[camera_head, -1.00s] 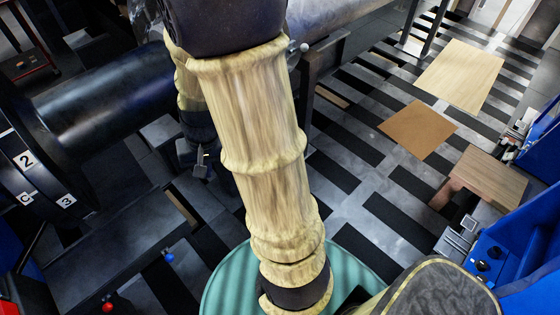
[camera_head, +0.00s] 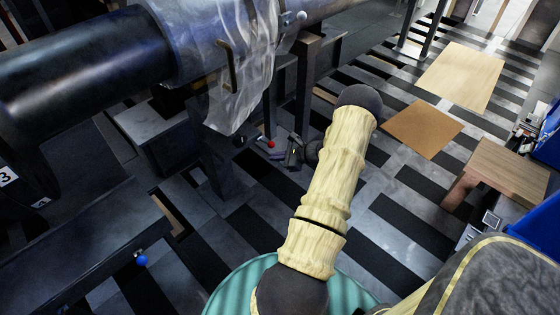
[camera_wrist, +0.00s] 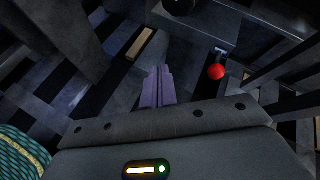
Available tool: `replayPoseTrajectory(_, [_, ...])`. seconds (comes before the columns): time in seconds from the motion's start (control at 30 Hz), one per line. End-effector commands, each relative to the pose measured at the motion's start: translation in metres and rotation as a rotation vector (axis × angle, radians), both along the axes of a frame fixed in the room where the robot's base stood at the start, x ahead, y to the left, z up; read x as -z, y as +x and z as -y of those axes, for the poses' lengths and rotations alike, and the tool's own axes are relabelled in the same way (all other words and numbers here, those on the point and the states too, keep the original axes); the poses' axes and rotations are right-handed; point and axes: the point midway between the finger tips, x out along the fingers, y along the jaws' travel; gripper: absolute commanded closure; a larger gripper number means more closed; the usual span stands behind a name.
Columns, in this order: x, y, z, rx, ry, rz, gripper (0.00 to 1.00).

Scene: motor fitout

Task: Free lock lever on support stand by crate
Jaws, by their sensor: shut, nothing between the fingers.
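A lever with a red ball knob (camera_head: 271,144) sits low by the dark support stand under the long shaft. In the wrist view the red knob (camera_wrist: 216,72) is to the right of my fingers, on a short dark lever. My gripper (camera_head: 291,153) is just right of and below the red knob in the head view, apart from it. In the wrist view my gripper (camera_wrist: 158,72) shows both purple-grey fingers pressed together with nothing between them. A second lever with a blue knob (camera_head: 141,260) is at the lower left. I cannot make out a crate for certain.
A large dark shaft (camera_head: 80,70), partly wrapped in clear plastic sheet (camera_head: 236,95), runs above the stand. A stand post (camera_head: 305,90) rises near my gripper. The striped floor before the mats (camera_head: 421,128) is clear.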

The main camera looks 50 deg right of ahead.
Motion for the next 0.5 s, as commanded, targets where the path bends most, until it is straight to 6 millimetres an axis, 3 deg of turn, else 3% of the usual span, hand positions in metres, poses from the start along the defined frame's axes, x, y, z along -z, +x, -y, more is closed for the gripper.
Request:
replayPoseTrajectory(0.03, [0.035,-0.013,0.025,0.102,0.045,0.03,1.0])
replayPoseTrajectory(0.2, [0.079,-0.044,0.083,0.35,0.14,0.123,1.0])
replayPoseTrajectory(0.3, [0.086,-0.052,0.096,0.406,0.159,0.145,1.0])
replayPoseTrajectory(0.5, [0.084,-0.052,0.097,0.411,0.161,0.146,1.0])
